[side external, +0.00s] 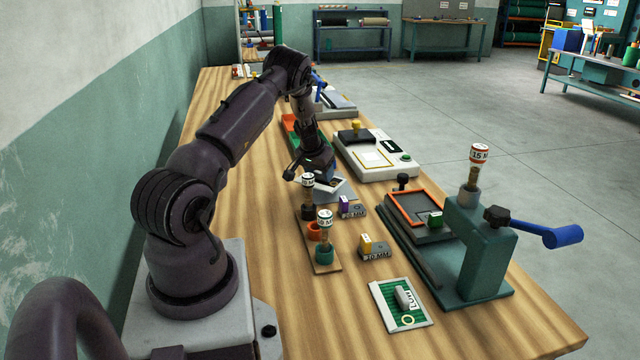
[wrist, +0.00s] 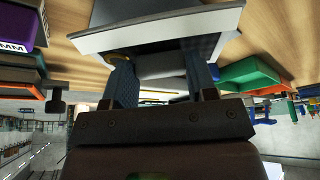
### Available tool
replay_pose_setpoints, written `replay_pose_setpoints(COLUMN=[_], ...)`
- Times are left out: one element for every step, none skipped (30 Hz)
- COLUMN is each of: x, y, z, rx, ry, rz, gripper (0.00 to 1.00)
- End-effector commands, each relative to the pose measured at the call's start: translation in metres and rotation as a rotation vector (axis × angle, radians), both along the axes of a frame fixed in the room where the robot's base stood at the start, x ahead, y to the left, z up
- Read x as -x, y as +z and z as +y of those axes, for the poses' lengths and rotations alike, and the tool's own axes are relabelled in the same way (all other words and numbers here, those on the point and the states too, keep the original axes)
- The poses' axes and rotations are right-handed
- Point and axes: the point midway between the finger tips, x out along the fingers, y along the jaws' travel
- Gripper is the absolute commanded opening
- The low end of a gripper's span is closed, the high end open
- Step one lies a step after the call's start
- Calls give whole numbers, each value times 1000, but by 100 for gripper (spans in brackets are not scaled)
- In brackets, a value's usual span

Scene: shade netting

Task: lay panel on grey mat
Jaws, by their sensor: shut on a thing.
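My gripper (side external: 326,176) points down over the middle of the bench. It is shut on the grey handle (wrist: 162,66) of a white-edged panel (wrist: 150,40), with a yellow ring beside the handle. The panel covers part of the mat. I cannot tell whether they touch. Another panel (side external: 390,313), green with a white border and handle, lies at the front of the bench.
A wooden rack (side external: 326,266) with tagged plugs, a purple block (side external: 345,204) and a yellow block (side external: 366,243) stand close in front. A green press (side external: 478,245) with a blue handle and an orange frame (side external: 433,199) are at right. A white device (side external: 350,160) stands behind.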

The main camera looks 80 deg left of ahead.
Motion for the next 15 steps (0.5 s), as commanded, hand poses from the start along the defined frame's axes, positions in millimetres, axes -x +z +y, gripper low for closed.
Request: replay_pose_setpoints(x=[0,0,0,0,0,0,0,0,0,0,0,0,0,0,0], y=[-4,-7,-13,-17,-22,-29,-32,-35,-37,-37,-36,-36,-36,-36,-36], z=[0,0,0,0,0,-1,0,0,0,0,0,0,0,0,0], rx=[0,0,1,1,2,2,2,1,0,-1,-1,-1,-1,-1,-1], ry=[1,1,1,1,1,1,1,1,1,1,1,0,0,0,0], rz=[0,0,0,0,0,0,0,0,-1,-2,-2,-1,-1,-1,-1], gripper=[25,25,25,25,25,25,25,25,25,25,25,25,25,25,25])
